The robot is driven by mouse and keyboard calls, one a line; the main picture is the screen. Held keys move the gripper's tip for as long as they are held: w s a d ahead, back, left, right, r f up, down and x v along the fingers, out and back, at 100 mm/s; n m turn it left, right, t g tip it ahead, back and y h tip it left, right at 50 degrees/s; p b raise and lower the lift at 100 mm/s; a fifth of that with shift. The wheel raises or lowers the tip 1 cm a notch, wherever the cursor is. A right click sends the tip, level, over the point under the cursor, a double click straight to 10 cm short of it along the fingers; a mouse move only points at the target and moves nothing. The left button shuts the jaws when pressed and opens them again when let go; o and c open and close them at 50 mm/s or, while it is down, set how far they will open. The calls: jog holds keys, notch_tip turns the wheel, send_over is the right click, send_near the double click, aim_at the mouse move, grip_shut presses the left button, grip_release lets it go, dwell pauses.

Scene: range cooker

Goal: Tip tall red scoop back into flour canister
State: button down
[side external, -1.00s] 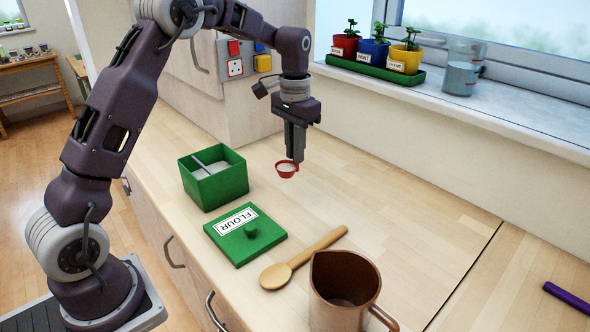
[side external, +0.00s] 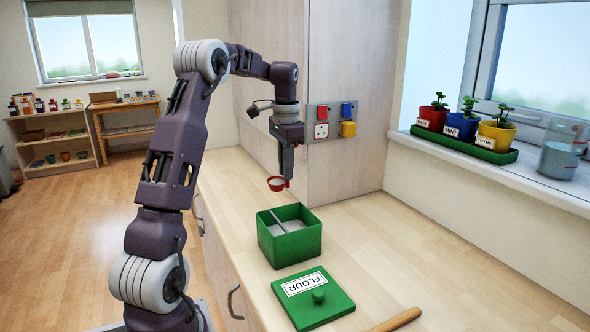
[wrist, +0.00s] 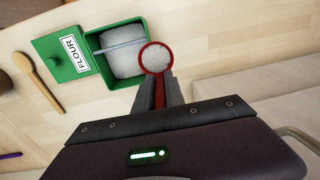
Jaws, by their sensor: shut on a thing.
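My gripper (side external: 287,178) is shut on the handle of the red scoop (side external: 275,188); it also shows in the wrist view (wrist: 160,92). The scoop looks level and holds white flour (wrist: 156,58). The green flour canister (side external: 296,249) stands open on the worktop, with white flour inside and a thin bar across its top. The scoop is above the worktop, higher than the canister. In the wrist view the scoop overlaps the right edge of the canister (wrist: 104,76); whether it is over the opening is hard to tell.
The green lid (side external: 325,312), labelled FLOUR, lies flat beside the canister. A cupboard side with switches (side external: 331,122) rises behind my gripper. Potted herbs (side external: 465,140) and a clear jug (side external: 559,160) stand on the sill. The worktop right of the canister is clear.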

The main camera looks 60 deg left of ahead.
jog(key=d+f+y, duration=0.3)
jog(key=d+y, duration=0.2)
jog(key=y, duration=0.1)
jog(key=shift+d+y, duration=0.3)
jog(key=shift+d, duration=0.1)
dwell(0.3)
jog(key=shift+f, duration=0.1)
jog(key=shift+d+f+y, duration=0.2)
jog(key=shift+d+y, duration=0.25)
jog(key=shift+y, duration=0.75)
jog(key=shift+d+f+y, duration=0.2)
jog(key=shift+d+y, duration=0.25)
jog(key=shift+y, duration=0.75)
